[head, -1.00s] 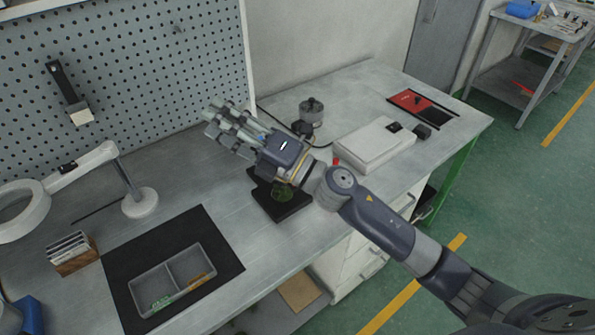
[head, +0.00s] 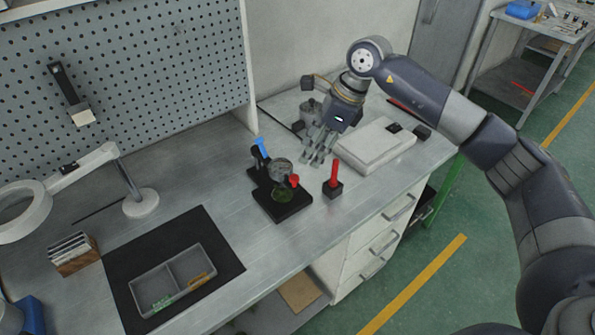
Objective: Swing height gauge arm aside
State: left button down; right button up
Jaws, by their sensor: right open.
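A small black stand (head: 285,207) sits on the bench near its front edge. It carries a blue-tipped lever (head: 261,147), a round grey head (head: 281,169) and a red knob (head: 293,181), with a green round piece (head: 284,192) below. It looks like the height gauge, though I cannot tell which part is its arm. My right gripper (head: 317,152) is open and empty, fingers pointing down, behind and to the right of the stand and apart from it. My left gripper is not in view.
A red post on a black block (head: 333,186) stands right of the stand. A black mat (head: 120,270) with a grey divided tray (head: 205,253) lies left; bare bench lies between.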

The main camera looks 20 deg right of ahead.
aim_at(295, 176)
jog(key=p+x, duration=0.2)
jog(key=x, duration=0.6)
jog(key=shift+a+f, duration=0.25)
jog(key=shift+w+a+f, duration=0.15)
jog(key=shift+a+f, duration=0.05)
jog(key=shift+f, duration=0.25)
grip_shut()
